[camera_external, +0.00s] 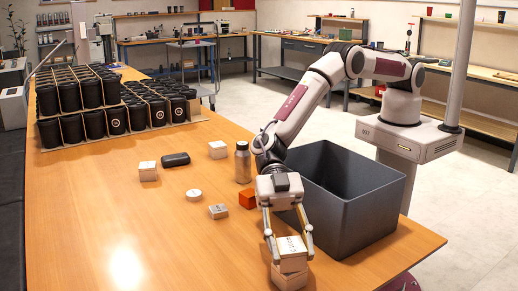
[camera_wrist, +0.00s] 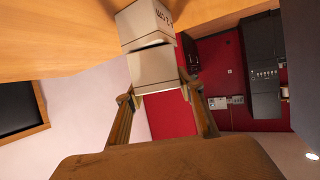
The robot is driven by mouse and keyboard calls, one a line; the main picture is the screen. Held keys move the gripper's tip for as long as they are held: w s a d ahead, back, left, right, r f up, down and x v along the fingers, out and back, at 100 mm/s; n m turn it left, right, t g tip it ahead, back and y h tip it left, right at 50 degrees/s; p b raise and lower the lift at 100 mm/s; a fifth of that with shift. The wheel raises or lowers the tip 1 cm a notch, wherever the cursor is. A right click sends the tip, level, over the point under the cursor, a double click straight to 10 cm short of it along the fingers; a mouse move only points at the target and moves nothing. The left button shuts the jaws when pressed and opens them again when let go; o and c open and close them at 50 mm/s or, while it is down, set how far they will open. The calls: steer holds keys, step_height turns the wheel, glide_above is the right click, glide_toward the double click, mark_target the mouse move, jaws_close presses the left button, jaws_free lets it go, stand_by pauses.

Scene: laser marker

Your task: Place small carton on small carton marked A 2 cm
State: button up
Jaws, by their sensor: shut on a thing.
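My gripper (camera_external: 290,254) is shut on a small white carton (camera_external: 290,245) near the front edge of the wooden table. The held carton has dark print on its top face. It is directly above a second small carton (camera_external: 289,279), roughly lined up with it. In the wrist view, the held carton (camera_wrist: 157,70) is between my fingertips (camera_wrist: 158,94), and the other carton (camera_wrist: 145,25), with dark print on one side, is beyond it. A thin dark gap line shows between them; I cannot tell whether they touch.
A large grey bin (camera_external: 352,205) stands close on the right. Black cups (camera_external: 70,98) fill the far left. The front left is clear.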

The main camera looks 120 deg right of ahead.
steer(key=shift+f, duration=0.15)
steer(key=o, duration=1.3)
steer(key=shift+r, duration=0.2)
steer(key=shift+v, duration=1.1)
steer(key=v, duration=0.3)
step_height(320, 180, up, 7)
glide_above(290, 244)
steer(key=s+d, duration=0.2)
steer(key=d, duration=0.2)
steer(key=shift+w+a+f, duration=0.1)
steer(key=shift+w+a, duration=0.05)
steer(key=shift+a, duration=0.1)
